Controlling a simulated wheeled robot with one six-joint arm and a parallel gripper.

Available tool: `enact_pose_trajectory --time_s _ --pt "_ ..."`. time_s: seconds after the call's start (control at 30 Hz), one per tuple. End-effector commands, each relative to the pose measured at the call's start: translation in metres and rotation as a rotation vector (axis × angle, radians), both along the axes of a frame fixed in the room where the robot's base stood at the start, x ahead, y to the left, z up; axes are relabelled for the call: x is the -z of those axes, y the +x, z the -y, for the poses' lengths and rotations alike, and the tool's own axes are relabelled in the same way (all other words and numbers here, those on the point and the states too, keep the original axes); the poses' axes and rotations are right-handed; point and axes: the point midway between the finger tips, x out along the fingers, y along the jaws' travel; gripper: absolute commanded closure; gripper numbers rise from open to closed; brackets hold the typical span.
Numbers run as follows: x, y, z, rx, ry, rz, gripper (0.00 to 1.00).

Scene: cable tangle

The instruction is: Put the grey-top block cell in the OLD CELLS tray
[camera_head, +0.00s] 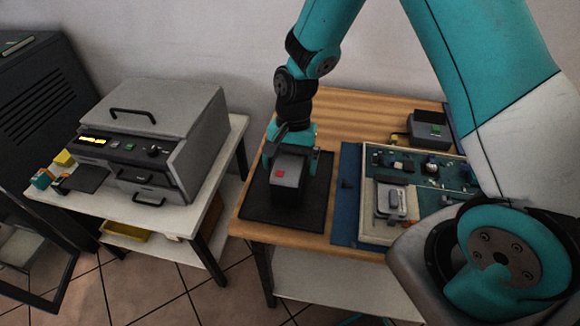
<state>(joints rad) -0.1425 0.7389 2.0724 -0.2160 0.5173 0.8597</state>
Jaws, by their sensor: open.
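My gripper (293,155) points down over a dark block with a greyish top and a small red square (285,182). Its teal fingers are apart, at the block's upper part; whether they touch it I cannot tell. The block stands on a flat black mat or tray (258,208) on the wooden table. A smaller grey-topped block (391,201) sits in a pale holder on the circuit board at the right. Which of the two is the grey-top block cell I cannot tell for sure. No OLD CELLS label is readable, so I cannot confirm that tray.
The circuit board (425,170) lies on a blue mat (348,190). A grey machine (155,130) fills most of the white left table. A yellow tray (125,230) is on its lower shelf. My arm hides the table's right side.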

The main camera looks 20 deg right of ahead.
Motion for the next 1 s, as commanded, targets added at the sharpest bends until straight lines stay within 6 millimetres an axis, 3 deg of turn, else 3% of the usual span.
enact_pose_trajectory --time_s 0.33,0.73,1.0 --pt "0.0092 -0.0023 -0.001 0.0 -0.001 0.001 0.06" --pt "0.0088 -0.0021 -0.0008 0.001 0.0 0.001 0.98" --pt "0.0072 -0.0014 -0.0011 0.001 0.001 0.003 1.0"
